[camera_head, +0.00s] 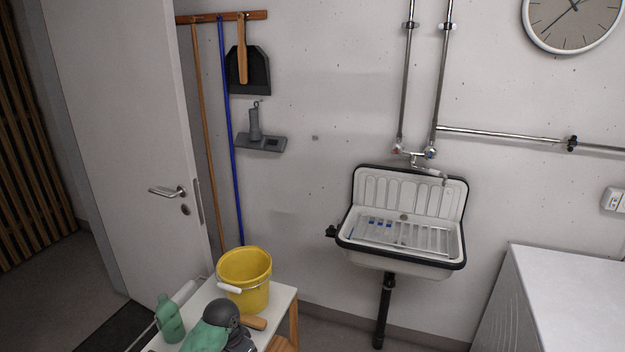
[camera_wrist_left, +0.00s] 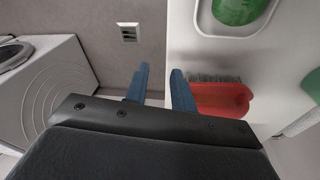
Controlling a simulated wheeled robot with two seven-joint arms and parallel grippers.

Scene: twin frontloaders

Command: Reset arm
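My left gripper (camera_wrist_left: 159,71) shows in the left wrist view as two blue fingers. They are apart with nothing between them. A red brush (camera_wrist_left: 222,98) with dark bristles lies on a white surface (camera_wrist_left: 190,45) just right of the fingers; I cannot tell how far below them it is. Neither gripper shows in the head view, and my right gripper is in no frame.
In the head view, a small white table (camera_head: 282,298) holds a yellow bucket (camera_head: 245,280) and a green bottle (camera_head: 169,320). A sink (camera_head: 405,230) hangs on the wall. A white door (camera_head: 120,150) stands at left. A white washer (camera_wrist_left: 45,90) shows in the wrist view.

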